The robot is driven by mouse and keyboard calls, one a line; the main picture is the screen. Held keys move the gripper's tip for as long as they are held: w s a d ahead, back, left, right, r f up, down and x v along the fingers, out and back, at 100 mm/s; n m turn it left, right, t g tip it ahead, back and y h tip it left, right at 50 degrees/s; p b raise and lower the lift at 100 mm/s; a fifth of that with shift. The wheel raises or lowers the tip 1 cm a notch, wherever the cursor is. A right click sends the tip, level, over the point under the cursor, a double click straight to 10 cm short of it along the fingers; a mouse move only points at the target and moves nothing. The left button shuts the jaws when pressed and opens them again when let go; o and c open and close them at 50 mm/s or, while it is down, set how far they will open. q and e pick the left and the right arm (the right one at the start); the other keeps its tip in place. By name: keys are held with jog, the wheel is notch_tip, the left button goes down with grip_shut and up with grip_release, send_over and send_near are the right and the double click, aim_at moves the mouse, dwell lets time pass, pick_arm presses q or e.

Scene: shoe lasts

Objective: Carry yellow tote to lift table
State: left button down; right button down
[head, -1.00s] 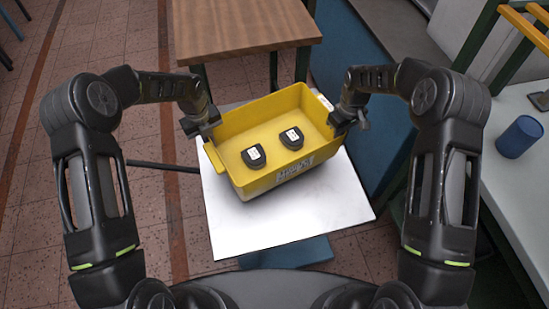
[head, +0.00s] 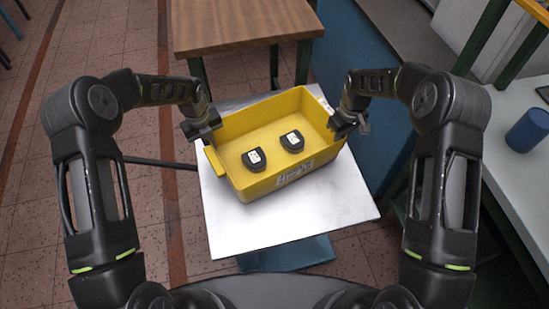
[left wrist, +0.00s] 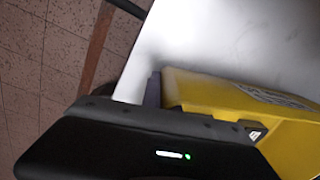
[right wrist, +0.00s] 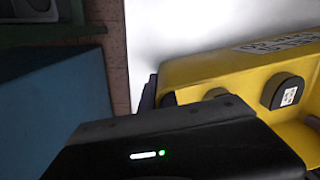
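The yellow tote (head: 232,178) is upright over the white lift table top (head: 262,225), with two black pieces with white labels (head: 254,160) inside. I cannot tell whether its base touches the top. My left gripper (head: 207,133) is shut on the tote's left end wall. My right gripper (head: 340,128) is shut on its right end wall. The tote's yellow wall shows by the fingers in the left wrist view (left wrist: 225,95) and in the right wrist view (right wrist: 205,72). The fingertips are partly hidden.
A wooden-topped table (head: 245,28) stands just beyond the tote. A blue panel (head: 365,75) runs behind and to the right. A pale bench (head: 515,185) with a blue cylinder (head: 527,130) is on the right. Open tiled floor (head: 100,50) lies to the left.

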pick_arm(q)
jog(key=c, duration=1.6)
grip_release()
jog(key=shift+f, duration=0.25)
jog(key=shift+c, duration=0.2)
pick_arm(e)
jog(key=c, duration=1.6)
grip_release()
jog(key=shift+f, duration=0.2)
jog(key=shift+c, duration=0.2)
pick_arm(q)
notch_tip(320, 180, up, 12)
jog(key=shift+s+a, duration=0.2)
jog(key=shift+a, duration=0.15)
pick_arm(e)
notch_tip(320, 180, up, 12)
jog(key=shift+w+d, duration=0.2)
jog(key=shift+d, duration=0.1)
